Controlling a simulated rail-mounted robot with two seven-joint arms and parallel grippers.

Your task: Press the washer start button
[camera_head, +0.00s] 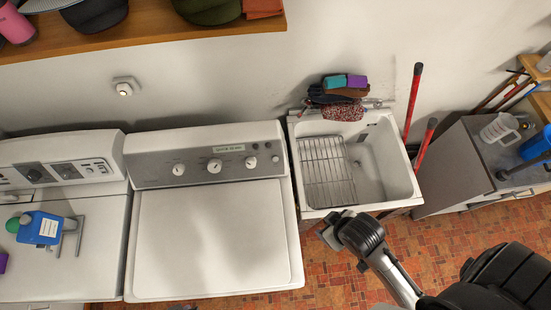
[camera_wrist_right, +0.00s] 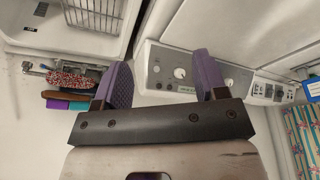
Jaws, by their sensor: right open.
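The white top-loading washer (camera_head: 215,235) stands in the middle of the head view, with its lid shut. Its grey control panel (camera_head: 215,155) carries several round knobs, and a small round button (camera_head: 275,159) sits near its right end. In the right wrist view the panel (camera_wrist_right: 167,58) shows beyond the fingers, with a knob (camera_wrist_right: 180,73) between them and a small round control (camera_wrist_right: 155,69) close by. My right gripper (camera_wrist_right: 162,62) is open and empty, apart from the panel. In the head view it (camera_head: 328,232) is by the sink's front edge, right of the washer. My left gripper is out of view.
A second machine (camera_head: 60,170) stands left, bearing a blue bottle (camera_head: 40,228). A wooden shelf (camera_head: 150,38) overhangs the back. The washer lid is clear.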

